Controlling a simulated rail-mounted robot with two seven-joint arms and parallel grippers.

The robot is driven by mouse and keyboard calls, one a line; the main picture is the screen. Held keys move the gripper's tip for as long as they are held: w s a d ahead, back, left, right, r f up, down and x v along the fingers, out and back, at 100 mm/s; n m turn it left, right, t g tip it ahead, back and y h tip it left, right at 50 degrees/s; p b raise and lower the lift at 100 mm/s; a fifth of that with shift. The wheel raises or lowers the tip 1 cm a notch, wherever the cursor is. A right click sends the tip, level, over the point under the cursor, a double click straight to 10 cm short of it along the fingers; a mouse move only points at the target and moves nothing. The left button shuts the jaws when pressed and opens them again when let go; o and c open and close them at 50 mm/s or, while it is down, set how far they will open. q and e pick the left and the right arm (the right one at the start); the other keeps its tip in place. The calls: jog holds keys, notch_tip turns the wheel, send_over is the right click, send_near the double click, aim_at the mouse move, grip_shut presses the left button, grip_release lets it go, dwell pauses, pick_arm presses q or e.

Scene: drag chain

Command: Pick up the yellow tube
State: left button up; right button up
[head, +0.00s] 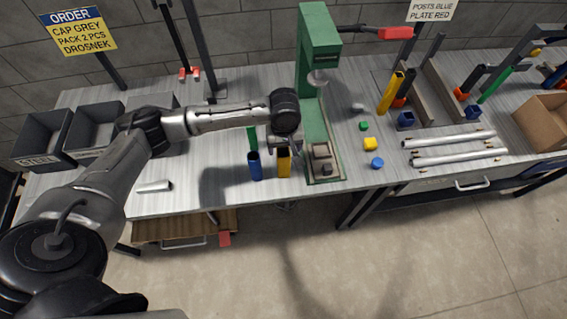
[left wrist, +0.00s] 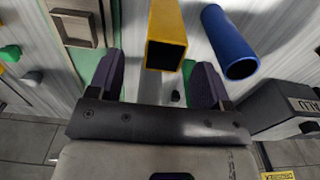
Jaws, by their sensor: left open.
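A square yellow tube (head: 284,163) stands near the front edge of the table, between a blue tube (head: 255,167) and the green press. Its dark hollow end shows in the left wrist view (left wrist: 165,40). My left gripper (head: 278,142) is above and behind it in the head view, pointing down, its fingers partly hidden by the wrist. In the left wrist view the two purple-sided fingers (left wrist: 157,85) are apart, with the tube's open end ahead and between their lines. I cannot tell whether they touch it. My right gripper is not in view.
The green press (head: 317,90) stands close on the right. The blue tube (left wrist: 229,42) is close beside, and a green tube (head: 252,138) is behind it. Another yellow tube (head: 391,93) leans in a rack at right. Grey bins (head: 42,135) stand at left.

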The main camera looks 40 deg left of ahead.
aim_at(283, 156)
pick_arm(q)
jog(key=f, duration=0.3)
jog(key=f+b, duration=0.1)
jog(key=f, duration=0.1)
jog(key=shift+s+f, duration=0.2)
jog(key=shift+s, duration=0.05)
jog(key=c, duration=1)
jog(key=shift+c, duration=0.4)
jog(key=shift+r, duration=0.15)
